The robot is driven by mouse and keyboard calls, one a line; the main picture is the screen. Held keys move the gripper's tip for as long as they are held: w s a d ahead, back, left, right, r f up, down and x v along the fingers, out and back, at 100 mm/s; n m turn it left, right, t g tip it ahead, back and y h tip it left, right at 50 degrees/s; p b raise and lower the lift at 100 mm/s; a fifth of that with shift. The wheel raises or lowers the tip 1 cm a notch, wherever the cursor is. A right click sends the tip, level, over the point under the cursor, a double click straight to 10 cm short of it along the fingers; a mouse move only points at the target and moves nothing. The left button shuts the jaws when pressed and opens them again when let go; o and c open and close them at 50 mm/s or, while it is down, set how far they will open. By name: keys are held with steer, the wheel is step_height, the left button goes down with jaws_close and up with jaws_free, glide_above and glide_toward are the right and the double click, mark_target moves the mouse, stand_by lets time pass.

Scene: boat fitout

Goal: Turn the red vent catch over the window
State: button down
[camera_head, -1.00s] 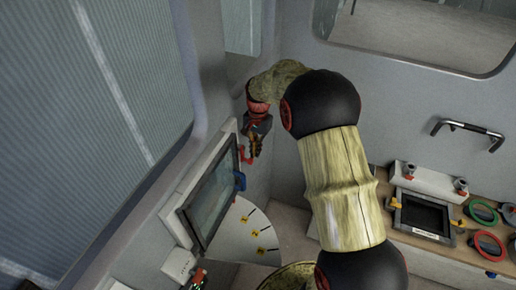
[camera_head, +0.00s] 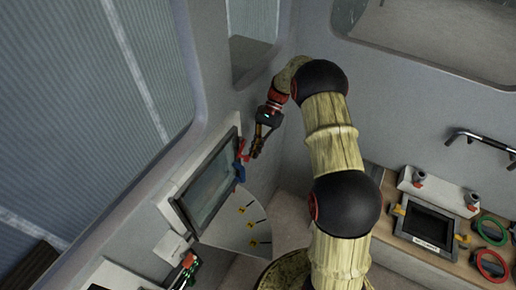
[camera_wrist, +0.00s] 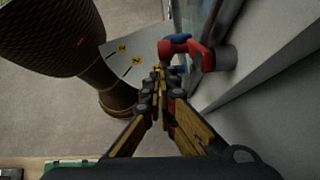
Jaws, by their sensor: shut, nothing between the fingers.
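The red vent catch (camera_head: 242,151) sits at the upper right edge of the framed window panel (camera_head: 206,188) on the left wall. In the wrist view the red catch (camera_wrist: 187,48) is an arm on a round mount, pointing left. A blue catch (camera_head: 240,172) is just below it, and shows partly behind it in the wrist view (camera_wrist: 180,38). My gripper (camera_head: 257,154) is beside the red catch, to its right, with its fingers pointing down. In the wrist view my gripper (camera_wrist: 158,74) is shut and empty, its tips just short of the red arm, with a small gap.
A pale fan-shaped plate with yellow markers (camera_head: 245,222) stands out below the panel. A bench (camera_head: 385,215) at right holds a dark framed screen (camera_head: 428,225) and green and red rings (camera_head: 492,230). A black grab handle (camera_head: 480,140) is on the far wall.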

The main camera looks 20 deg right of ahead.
steer(key=shift+s+a+r, duration=0.1)
steer(key=shift+s+a, duration=0.2)
steer(key=shift+a, duration=0.1)
steer(key=shift+s+a, duration=0.1)
steer(key=shift+a, duration=0.05)
steer(key=shift+r, duration=0.2)
stand_by(1.3)
steer(key=shift+r+p, duration=0.3)
steer(key=shift+r, duration=0.4)
steer(key=shift+f, duration=0.1)
